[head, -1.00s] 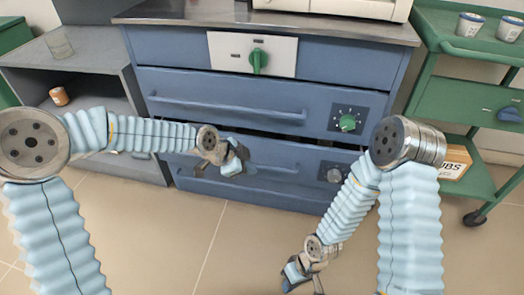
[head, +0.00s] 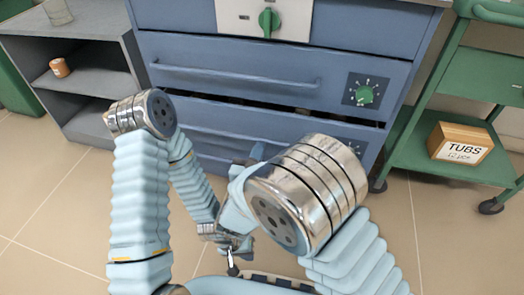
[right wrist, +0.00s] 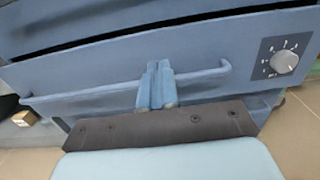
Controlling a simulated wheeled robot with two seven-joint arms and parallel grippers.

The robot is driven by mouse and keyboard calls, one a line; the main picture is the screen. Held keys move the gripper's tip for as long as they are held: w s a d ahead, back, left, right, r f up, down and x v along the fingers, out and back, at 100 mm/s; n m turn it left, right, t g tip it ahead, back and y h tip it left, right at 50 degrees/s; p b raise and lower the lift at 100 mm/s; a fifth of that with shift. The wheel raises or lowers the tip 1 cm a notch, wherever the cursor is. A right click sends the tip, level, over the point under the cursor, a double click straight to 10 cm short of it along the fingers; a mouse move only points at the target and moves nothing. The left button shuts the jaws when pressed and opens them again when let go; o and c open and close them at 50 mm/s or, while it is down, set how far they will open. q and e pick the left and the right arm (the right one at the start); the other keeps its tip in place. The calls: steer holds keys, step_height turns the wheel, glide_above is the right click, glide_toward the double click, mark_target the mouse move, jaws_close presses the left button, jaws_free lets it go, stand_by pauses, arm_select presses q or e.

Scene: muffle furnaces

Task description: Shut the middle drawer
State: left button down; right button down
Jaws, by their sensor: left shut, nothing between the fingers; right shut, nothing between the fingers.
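The blue drawer with a grey dial, which I take as the middle one (head: 210,119), lies below the drawer with a green dial. A dark gap along its top shows it slightly out. In the right wrist view, this drawer (right wrist: 205,50) fills the picture, with its bar handle (right wrist: 85,101) and grey dial (right wrist: 284,61). My right gripper (right wrist: 156,68) is shut and empty in front of the handle; contact cannot be told. My left gripper (head: 233,268) is shut and empty, low and away from the cabinet.
The drawer above (head: 240,70) has a long handle and a green dial (head: 364,95). A grey shelf unit (head: 85,70) stands left. A green cart (head: 440,100) with a tubs box (head: 460,143) stands right. Tiled floor (head: 60,190) is free at the left front.

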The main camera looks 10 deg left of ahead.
mark_target(271, 117)
steer(key=w, duration=0.7)
steer(key=w+b, duration=0.1)
steer(key=w, duration=0.2)
steer(key=shift+w+d, duration=0.25)
steer(key=shift+w, duration=0.1)
arm_select(q)
steer(key=shift+w+f, duration=0.1)
steer(key=shift+f, duration=0.4)
arm_select(e)
steer(key=shift+w, duration=0.15)
